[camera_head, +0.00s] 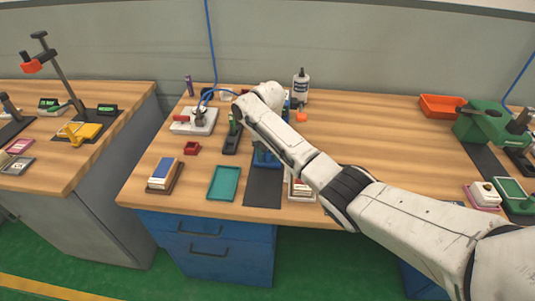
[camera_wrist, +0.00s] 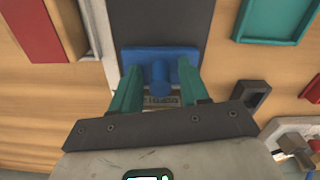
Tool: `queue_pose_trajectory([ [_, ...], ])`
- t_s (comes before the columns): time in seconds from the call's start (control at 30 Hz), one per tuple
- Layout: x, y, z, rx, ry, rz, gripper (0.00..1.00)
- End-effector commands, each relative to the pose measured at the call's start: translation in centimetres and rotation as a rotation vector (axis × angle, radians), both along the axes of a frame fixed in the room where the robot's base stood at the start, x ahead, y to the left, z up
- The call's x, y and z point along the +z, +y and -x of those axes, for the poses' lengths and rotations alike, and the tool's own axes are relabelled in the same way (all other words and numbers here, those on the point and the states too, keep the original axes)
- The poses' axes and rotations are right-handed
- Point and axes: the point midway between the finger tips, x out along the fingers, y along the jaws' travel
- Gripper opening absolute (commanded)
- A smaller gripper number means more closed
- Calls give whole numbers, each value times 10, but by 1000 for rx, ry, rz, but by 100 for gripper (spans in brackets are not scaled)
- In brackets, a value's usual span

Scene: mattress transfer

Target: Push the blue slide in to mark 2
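The blue slide (camera_wrist: 135,56) shows in the wrist view as a flat blue block with a round blue knob (camera_wrist: 160,73) at its middle. It sits at the end of a dark strip (camera_wrist: 163,20). My gripper (camera_wrist: 158,80) has two green fingers, one on each side of the knob, with gaps between. It is open and holds nothing. A small pale label (camera_wrist: 160,100) shows below the knob, too small to read; I cannot make out mark 2. In the head view, a blue part (camera_head: 265,158) shows beside my arm, which hides most of the fixture and my gripper.
In the head view, a teal tray (camera_head: 223,184) lies left of the dark mat (camera_head: 264,188). A blue-and-white block on a brown base (camera_head: 164,175) and a small red box (camera_head: 192,148) are further left. The table's right middle is clear.

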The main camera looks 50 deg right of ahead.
Motion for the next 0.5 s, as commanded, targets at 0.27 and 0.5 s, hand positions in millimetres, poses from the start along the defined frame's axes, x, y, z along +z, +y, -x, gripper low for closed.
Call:
queue_pose_trajectory([
  [0.27,0,0,0,0,0,0,48],
  [0.5,27,1,-1,1,-3,-1,48],
])
